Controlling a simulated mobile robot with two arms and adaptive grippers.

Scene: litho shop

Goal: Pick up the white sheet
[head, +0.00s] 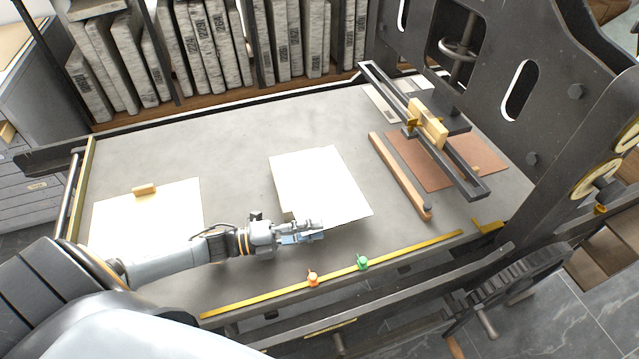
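A white sheet (318,180) lies at the middle of the grey press bed (240,140), turned slightly. My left gripper (318,231) is at the sheet's near edge and covers part of it. The gripper is small and seen from above and behind, so I cannot tell whether its fingers are open, or whether they touch or hold the paper. A second, cream-coloured sheet (150,220) lies at the left of the bed, with a small wooden block (144,190) on its far edge. My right gripper is not in view.
A wooden bar (398,175) lies right of the white sheet. Beyond it a dark rail frame (470,183) stands over a brown plate (430,175). A brass strip (420,245) with orange (312,278) and green (362,262) pieces runs along the near edge. Stone slabs (200,45) stand behind.

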